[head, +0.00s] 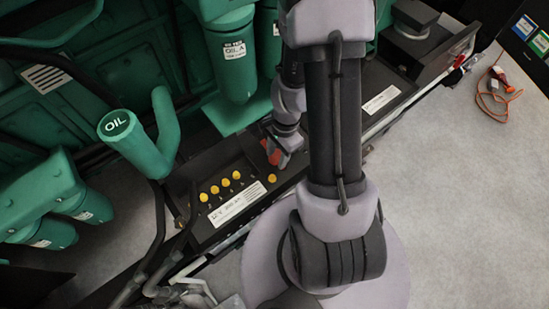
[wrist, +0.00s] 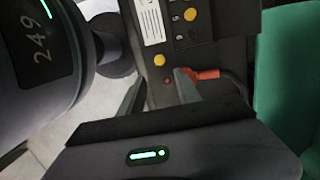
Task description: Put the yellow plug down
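A yellow plug (head: 272,178) sits apart from the others on the dark panel, just below my gripper (head: 277,157) in the head view. It also shows as a round yellow cap in the wrist view (wrist: 159,60). Several more yellow plugs (head: 225,183) stand in a row to its left, in numbered places.
A white label plate (head: 237,203) lies below the row of plugs. A green OIL filler (head: 125,130) and green filters (head: 233,65) rise behind the panel. A red-orange bent part (wrist: 208,75) is close by in the wrist view. Grey floor (head: 450,190) is open at right.

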